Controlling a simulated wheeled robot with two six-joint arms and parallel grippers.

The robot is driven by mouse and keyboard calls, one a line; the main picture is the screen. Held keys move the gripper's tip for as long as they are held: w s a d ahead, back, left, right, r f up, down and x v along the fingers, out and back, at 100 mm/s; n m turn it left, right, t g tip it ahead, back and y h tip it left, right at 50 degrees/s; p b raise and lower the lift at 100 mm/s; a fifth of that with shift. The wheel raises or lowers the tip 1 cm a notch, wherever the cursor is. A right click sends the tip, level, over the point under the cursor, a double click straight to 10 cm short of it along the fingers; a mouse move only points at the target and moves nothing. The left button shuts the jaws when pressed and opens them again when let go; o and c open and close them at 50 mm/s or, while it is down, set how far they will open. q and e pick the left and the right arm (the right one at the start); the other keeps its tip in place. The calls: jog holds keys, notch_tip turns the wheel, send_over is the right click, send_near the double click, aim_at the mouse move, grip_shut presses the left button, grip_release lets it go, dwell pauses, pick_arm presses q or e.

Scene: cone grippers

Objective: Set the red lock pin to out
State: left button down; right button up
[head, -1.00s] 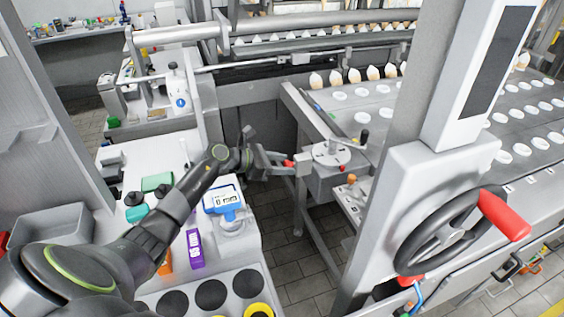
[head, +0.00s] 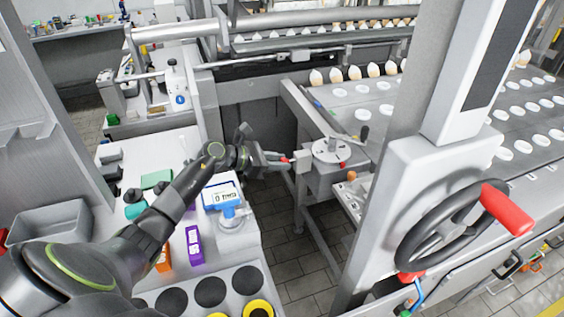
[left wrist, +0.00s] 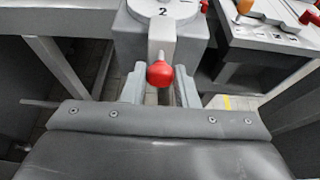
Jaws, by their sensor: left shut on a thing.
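The red lock pin (head: 284,160) shows as a small red knob at the near left side of a grey block with a round dial (head: 331,151). In the left wrist view the red knob (left wrist: 160,74) is in the middle, on a pale stem that meets the grey block below the dial plate marked 2. My left gripper (head: 277,159) reaches it from the left and is shut on the knob, with one finger on each side (left wrist: 160,86). How far the pin stands out of the block is hard to tell. My right gripper is in no view.
A handwheel with a red grip (head: 508,208) stands at the right on a grey post (head: 430,160). A white bench (head: 245,245) with a blue-framed display device (head: 222,196) and a purple box (head: 194,245) lies under my left arm. Open floor shows between bench and machine.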

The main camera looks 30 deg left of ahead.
pick_arm(q)
jog(key=shift+s+a, duration=0.4)
jog(key=shift+s, duration=0.05)
jog(key=c, duration=1.2)
grip_release()
jog(key=shift+o, duration=0.2)
jog(key=shift+a, duration=0.1)
jog(key=b+v, duration=0.3)
jog(key=v, duration=1.2)
jog(key=shift+s+r+b, duration=0.1)
jog(key=shift+b, duration=0.25)
jog(key=shift+v, duration=1)
jog(key=shift+r, duration=0.1)
